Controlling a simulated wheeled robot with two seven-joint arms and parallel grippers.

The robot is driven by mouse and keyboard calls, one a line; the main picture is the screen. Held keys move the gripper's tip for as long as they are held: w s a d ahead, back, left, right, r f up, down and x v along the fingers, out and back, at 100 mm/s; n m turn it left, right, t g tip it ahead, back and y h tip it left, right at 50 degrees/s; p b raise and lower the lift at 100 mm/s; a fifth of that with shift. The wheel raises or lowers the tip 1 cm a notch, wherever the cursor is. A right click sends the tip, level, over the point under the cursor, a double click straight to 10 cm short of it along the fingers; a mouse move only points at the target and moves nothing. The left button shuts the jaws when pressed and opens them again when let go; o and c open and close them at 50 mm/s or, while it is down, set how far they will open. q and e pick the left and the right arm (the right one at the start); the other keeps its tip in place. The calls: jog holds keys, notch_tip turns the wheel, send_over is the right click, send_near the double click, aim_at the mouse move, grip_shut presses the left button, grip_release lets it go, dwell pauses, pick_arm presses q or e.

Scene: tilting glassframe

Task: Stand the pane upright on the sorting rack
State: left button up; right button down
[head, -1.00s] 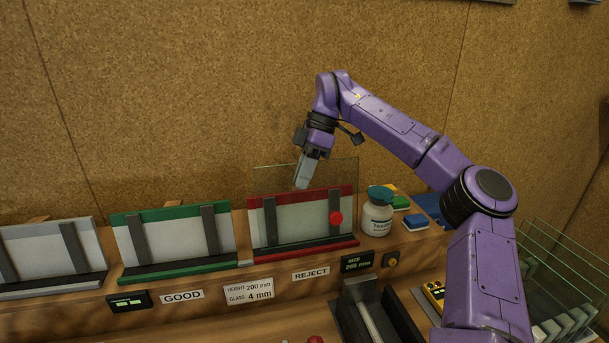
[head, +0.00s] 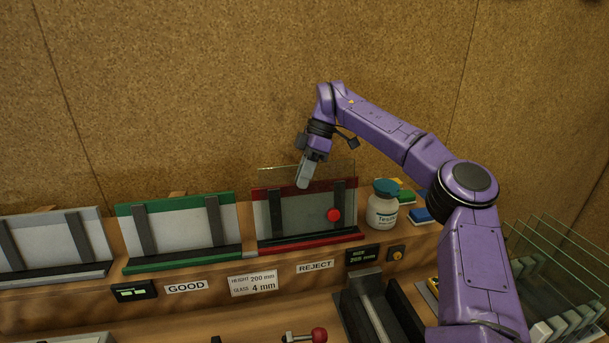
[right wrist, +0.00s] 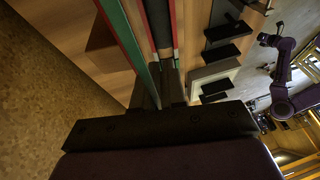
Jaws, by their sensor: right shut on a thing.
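The clear glass pane (head: 262,175) stands close to upright at the red-framed REJECT rack (head: 350,240). Its top edge shows just above the rack's red top bar, and the rest overlaps the rack's panel. My right gripper (head: 303,184) is shut on the pane's upper edge. I cannot tell whether the pane's lower edge touches the rack's ledge.
The green GOOD rack (head: 180,265) and a grey rack (head: 55,275) stand to the left, empty. A lidded jar (head: 382,212) stands close right of the red rack. Several panes (head: 560,265) stand at the right.

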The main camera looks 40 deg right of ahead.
jog(key=shift+f+b, duration=0.1)
jog(key=shift+b, duration=0.2)
dwell(0.6)
jog(key=c, duration=1.2)
grip_release()
jog(key=shift+c, duration=0.2)
jog(key=shift+o, duration=0.7)
jog(key=shift+s+a+r, duration=0.15)
jog(key=shift+s+r, duration=0.05)
jog(key=shift+s, duration=0.1)
jog(key=shift+w, duration=0.1)
jog(key=shift+f, duration=0.1)
jog(key=shift+d+r, duration=0.2)
jog(key=shift+r, duration=0.05)
jog(key=p+v, duration=0.2)
jog(key=v, duration=0.8)
